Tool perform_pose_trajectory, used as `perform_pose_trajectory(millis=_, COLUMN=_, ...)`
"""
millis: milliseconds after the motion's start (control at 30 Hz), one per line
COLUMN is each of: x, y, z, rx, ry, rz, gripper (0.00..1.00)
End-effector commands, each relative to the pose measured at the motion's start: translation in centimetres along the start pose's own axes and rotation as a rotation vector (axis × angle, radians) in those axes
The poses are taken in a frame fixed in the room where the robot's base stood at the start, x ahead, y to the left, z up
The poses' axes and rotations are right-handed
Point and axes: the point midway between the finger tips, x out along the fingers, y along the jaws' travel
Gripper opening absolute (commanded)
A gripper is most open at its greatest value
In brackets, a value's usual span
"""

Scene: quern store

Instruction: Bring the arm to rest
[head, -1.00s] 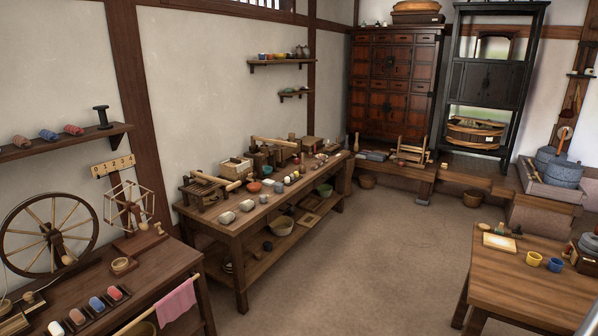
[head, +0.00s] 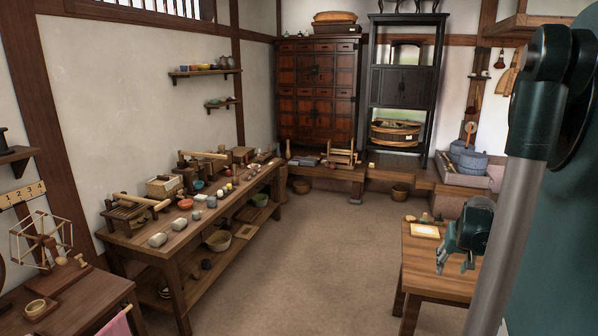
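My arm shows at the right of the head view, with dark green joints and a grey link. My gripper (head: 455,266) is at the end of it, dark green with metal fingers pointing down. The fingers are spread apart and I see nothing held between them. The gripper appears in front of the left part of the wooden table (head: 445,281) at the right; I cannot tell how far above or in front of it it is. The arm link hides much of that table.
A long workbench (head: 150,246) crowded with blocks and bowls stands along the left wall. A spinning table (head: 90,303) is at the front left. The floor (head: 315,260) between the tables is open.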

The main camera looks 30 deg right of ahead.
Motion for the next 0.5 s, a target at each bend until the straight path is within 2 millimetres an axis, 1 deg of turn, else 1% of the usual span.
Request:
perform_pose_trajectory(millis=33, x=-0.9, y=-2.0, z=0.3, rx=-0.019, ry=0.004, rz=-0.009, gripper=0.40)
perform_pose_trajectory(millis=100, x=-2.0, y=-4.3, z=0.8, rx=-0.041, ry=0.009, rz=-0.019, gripper=0.40)
perform_pose_trajectory(millis=267, x=-4.5, y=-9.5, z=2.1, rx=-0.094, ry=0.022, rz=-0.043, gripper=0.40)
perform_pose_trajectory(millis=300, x=-5.2, y=-10.8, z=2.5, rx=-0.107, ry=0.025, rz=-0.050, gripper=0.40)
perform_pose_trajectory(millis=500, x=-8.3, y=-16.6, z=5.0, rx=-0.170, ry=0.042, rz=-0.082, gripper=0.40)
